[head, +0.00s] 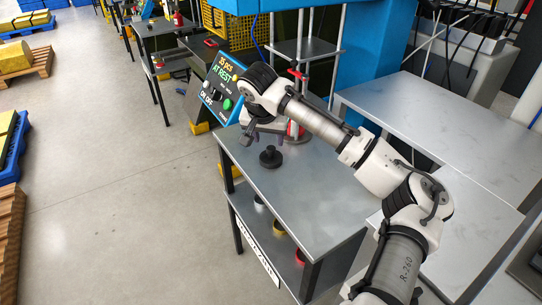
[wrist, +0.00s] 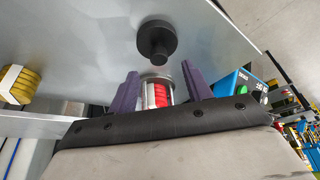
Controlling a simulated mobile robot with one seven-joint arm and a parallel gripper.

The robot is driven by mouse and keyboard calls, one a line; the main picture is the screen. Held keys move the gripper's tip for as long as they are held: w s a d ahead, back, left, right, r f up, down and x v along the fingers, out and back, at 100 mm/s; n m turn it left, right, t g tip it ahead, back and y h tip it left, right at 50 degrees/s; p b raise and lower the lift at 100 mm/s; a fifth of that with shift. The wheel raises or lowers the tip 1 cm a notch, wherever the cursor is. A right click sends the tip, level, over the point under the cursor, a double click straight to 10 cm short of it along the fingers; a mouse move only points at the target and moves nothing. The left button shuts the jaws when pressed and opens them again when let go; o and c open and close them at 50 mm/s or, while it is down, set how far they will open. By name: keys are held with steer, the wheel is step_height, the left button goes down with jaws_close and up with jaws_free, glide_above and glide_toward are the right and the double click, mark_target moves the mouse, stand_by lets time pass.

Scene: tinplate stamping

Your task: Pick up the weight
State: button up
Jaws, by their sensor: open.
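The weight (head: 270,157) is a black disc with a narrower knob, standing on the grey metal table (head: 320,190). In the wrist view the weight (wrist: 157,40) shows just past the fingertips, with nothing touching it. My gripper (wrist: 160,74) has two purple fingers spread apart with no object held between them. In the head view my gripper is partly hidden by my wrist and hangs above the table, close behind the weight.
A control panel (head: 216,84) reading "AT REST" stands beside my wrist. A red-and-clear cylinder (wrist: 157,92) shows behind the fingers. Several coloured round pieces (head: 279,230) lie on the lower shelf. The tabletop in front of the weight is clear.

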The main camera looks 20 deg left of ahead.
mark_target(271, 147)
steer(key=shift+p+x, duration=0.7)
steer(key=shift+x, duration=2.6)
steer(key=shift+w+r, duration=0.1)
steer(key=shift+r, duration=0.05)
jaws_close()
